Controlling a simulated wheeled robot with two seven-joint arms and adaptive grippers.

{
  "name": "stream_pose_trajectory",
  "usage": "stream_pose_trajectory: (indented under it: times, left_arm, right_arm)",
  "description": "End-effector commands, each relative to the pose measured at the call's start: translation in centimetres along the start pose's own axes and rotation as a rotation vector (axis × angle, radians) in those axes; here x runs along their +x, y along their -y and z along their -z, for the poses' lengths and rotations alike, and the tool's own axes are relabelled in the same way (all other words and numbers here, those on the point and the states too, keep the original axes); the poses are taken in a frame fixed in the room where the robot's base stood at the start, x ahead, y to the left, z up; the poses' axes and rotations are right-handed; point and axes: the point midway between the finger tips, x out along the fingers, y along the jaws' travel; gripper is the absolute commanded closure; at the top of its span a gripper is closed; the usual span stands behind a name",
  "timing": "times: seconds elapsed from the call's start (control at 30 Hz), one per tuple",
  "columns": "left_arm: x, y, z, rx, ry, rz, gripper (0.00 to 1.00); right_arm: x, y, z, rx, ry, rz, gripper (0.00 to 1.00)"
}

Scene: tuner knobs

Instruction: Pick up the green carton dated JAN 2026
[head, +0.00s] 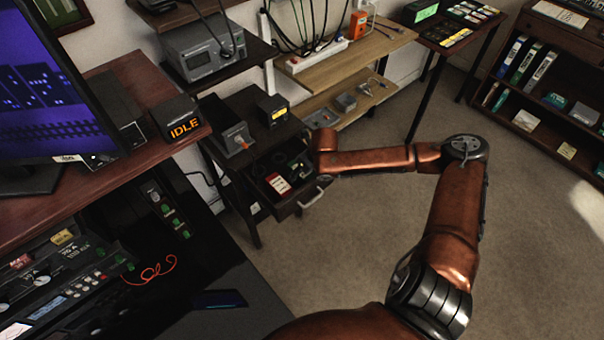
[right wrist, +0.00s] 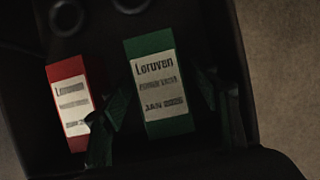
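In the right wrist view, a green carton (right wrist: 159,86) stands in a dark drawer, its white label reading "Leruven" and a blurred date that looks like JAN 202-something; the last digit is unclear. A red carton (right wrist: 70,103) with a similar label, its date unreadable, lies to its left. My right gripper (right wrist: 158,100) is open, its dark fingers on either side of the green carton's lower part; contact cannot be told. In the head view, the red carton (head: 278,183) shows in the open drawer (head: 287,207). My left gripper is out of view.
The drawer belongs to a small dark cabinet with a black box (head: 272,110) and a grey device (head: 234,138) on top. A desk with an IDLE display (head: 183,127) stands left. Wooden shelves (head: 345,58) stand behind. The carpet (head: 360,240) right of the drawer is clear.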

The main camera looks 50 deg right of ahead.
Motion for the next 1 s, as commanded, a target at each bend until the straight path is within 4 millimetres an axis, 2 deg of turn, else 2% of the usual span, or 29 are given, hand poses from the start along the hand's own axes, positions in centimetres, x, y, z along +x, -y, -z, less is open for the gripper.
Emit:
stream_pose_trajectory:
  times: [0.07, 0.63, 1.0]
  left_arm:
    - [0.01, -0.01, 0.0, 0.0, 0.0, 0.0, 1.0]
    - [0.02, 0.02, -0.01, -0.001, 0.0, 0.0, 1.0]
    - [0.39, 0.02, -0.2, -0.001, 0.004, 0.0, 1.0]
  right_arm:
    - [0.0, 0.0, 0.0, 0.0, 0.0, 0.0, 0.51]
    - [-0.01, 0.0, 0.0, 0.0, 0.0, 0.0, 0.9]
    - [-0.26, 0.05, -0.17, -0.001, 0.001, 0.002, 0.9]
